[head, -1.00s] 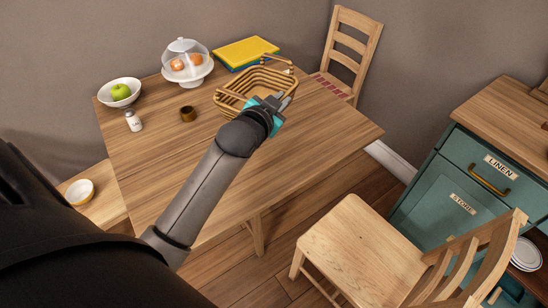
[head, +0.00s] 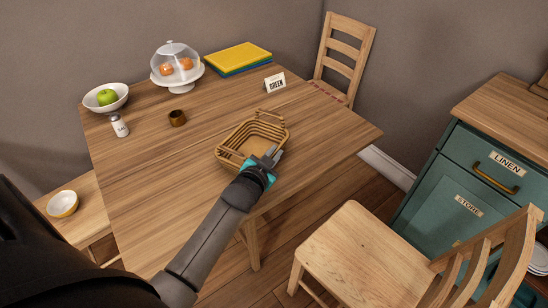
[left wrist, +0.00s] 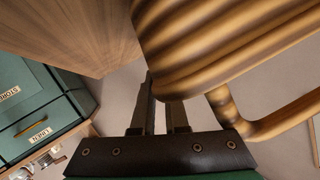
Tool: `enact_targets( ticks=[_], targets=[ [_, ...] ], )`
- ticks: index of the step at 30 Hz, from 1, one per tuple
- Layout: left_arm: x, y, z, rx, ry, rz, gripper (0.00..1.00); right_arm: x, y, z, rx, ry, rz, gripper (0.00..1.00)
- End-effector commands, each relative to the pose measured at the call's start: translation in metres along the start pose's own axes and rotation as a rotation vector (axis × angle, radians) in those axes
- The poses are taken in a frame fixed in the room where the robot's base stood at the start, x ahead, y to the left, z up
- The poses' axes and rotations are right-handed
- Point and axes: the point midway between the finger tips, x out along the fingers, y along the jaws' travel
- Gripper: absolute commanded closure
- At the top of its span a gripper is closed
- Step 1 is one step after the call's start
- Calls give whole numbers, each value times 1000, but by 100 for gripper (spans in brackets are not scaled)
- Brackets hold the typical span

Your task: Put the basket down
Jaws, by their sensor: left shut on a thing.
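A wicker basket (head: 236,139) is at the right part of the wooden table (head: 160,190) in the head view. It looks upright and empty, with a raised handle at its far side. Whether its base touches the tabletop cannot be told. My left gripper (head: 270,157) is at the basket's near right side, shut on the basket. In the left wrist view the basket's ribbed side (left wrist: 220,45) fills the upper right, close to the fingers (left wrist: 163,100). The exact grip is partly hidden. My right gripper is not in view.
The table's left front is clear.

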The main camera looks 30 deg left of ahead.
Motion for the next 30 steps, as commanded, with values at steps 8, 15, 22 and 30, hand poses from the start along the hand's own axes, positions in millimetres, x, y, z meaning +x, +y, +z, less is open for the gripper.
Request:
enact_targets(
  ticks=[8,15,22,30],
  targets=[
    [0,0,1,-1,0,-1,85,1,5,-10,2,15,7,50],
    [0,0,1,0,1,-1,58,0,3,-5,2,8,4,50],
    [0,0,1,0,1,-1,58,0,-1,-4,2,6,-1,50],
    [-21,0,0,0,0,0,58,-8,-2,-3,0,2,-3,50]
  ],
)
